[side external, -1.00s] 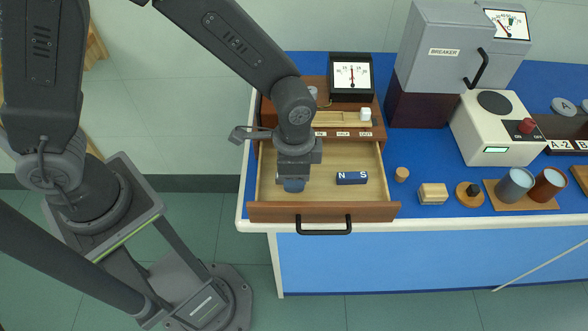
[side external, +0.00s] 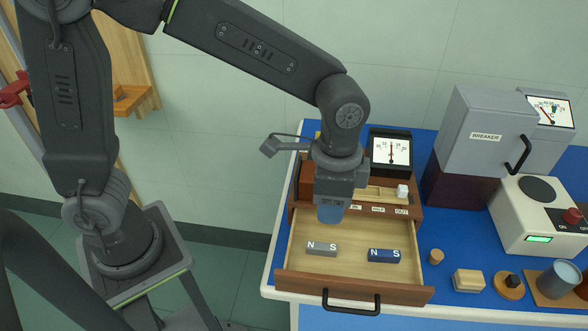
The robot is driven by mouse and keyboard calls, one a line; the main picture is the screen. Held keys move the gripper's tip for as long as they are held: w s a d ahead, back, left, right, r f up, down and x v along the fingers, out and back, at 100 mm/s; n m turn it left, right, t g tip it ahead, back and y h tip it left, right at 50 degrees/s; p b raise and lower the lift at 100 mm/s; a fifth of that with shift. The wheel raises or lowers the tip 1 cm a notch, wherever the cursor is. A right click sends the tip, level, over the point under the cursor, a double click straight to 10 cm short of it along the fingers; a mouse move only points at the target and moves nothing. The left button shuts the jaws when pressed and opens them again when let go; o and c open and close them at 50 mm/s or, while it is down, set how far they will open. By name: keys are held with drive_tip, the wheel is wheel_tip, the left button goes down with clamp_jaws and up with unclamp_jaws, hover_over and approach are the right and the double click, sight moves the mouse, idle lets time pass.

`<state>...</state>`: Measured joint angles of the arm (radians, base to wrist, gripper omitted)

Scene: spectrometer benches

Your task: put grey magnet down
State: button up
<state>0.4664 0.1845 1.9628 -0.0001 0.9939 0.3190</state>
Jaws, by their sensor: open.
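The grey magnet (side external: 322,249), marked N and S, lies flat on the floor of the open drawer (side external: 352,268), on its left side. A blue magnet (side external: 384,256), also marked N and S, lies to its right, apart from it. My gripper (side external: 330,213) is above the back part of the drawer, raised clear of both magnets. It is open and holds nothing that I can see; its fingers are seen from behind and partly merge together.
The drawer's front wall has a black handle (side external: 351,303). Behind stands a dial meter (side external: 390,151). To the right are a small cork (side external: 436,257), a wooden block (side external: 468,280), a grey breaker box (side external: 488,136) and a white hotplate device (side external: 540,215).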

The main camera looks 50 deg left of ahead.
drive_tip(key=s+a+r+n+t, duration=0.2)
drive_tip(key=s+a+r+n, duration=0.2)
drive_tip(key=a, duration=0.4)
drive_tip(key=s+a+r+n+t, duration=0.3)
drive_tip(key=s+a+r+n, duration=0.1)
drive_tip(key=a, duration=0.4)
drive_tip(key=s+n, duration=0.1)
drive_tip(key=s, duration=0.1)
drive_tip(key=shift+s+r+t, duration=0.25)
drive_tip(key=shift+s+t, duration=0.05)
drive_tip(key=shift+c, duration=0.2)
